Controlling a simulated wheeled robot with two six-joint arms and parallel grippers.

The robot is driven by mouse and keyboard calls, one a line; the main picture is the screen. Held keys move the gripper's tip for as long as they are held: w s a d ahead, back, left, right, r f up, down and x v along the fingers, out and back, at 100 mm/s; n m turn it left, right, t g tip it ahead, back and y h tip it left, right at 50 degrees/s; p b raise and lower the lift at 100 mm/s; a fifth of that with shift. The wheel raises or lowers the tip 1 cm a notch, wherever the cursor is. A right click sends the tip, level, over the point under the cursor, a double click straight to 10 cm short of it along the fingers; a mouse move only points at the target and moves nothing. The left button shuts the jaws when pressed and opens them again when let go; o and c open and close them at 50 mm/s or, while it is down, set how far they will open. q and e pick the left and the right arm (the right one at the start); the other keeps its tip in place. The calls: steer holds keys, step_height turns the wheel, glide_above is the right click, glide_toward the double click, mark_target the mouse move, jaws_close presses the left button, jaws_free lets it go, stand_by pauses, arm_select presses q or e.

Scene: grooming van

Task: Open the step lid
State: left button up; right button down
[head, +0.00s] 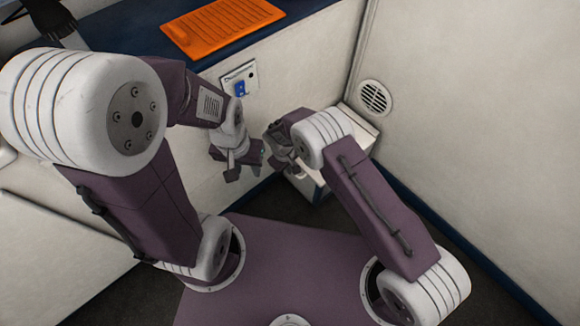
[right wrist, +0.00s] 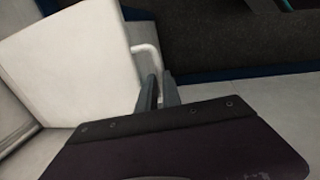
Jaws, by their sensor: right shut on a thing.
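The step is a pale box (head: 358,133) in the corner at the right of the head view. My right gripper (head: 292,166) is at its near left edge and hides part of it. In the right wrist view a white panel of the step (right wrist: 85,55) fills the upper left, with a pale bar handle (right wrist: 151,50) on its right edge. My right gripper's fingers (right wrist: 158,95) are shut on this handle. I cannot tell how far the lid is raised. My left gripper (head: 246,163) hangs to the left of the right one, open and empty.
An orange ribbed mat (head: 222,25) lies on the dark blue counter (head: 130,32). A wall plate with a blue part (head: 239,86) is just above my left gripper. A round vent (head: 374,96) sits in the right wall. Dark floor (head: 262,200) shows between my base and the step.

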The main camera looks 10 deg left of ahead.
steer(key=w+d+r+g+p, duration=0.1)
steer(key=w+d+r+p, duration=0.1)
steer(key=r+p, duration=0.5)
steer(key=w+d+r+g+y+p, duration=0.1)
steer(key=w+r+p, duration=0.3)
steer(key=r, duration=0.9)
steer(key=shift+d+y+p, duration=0.3)
steer(key=shift+d+p, duration=0.6)
steer(key=shift+p, duration=0.45)
steer(key=shift+f, duration=0.1)
steer(key=c, duration=1.6)
jaws_free()
steer(key=shift+o, duration=0.4)
steer(key=shift+w+d+f, duration=0.15)
steer(key=shift+f, duration=0.05)
steer(key=shift+r, duration=0.1)
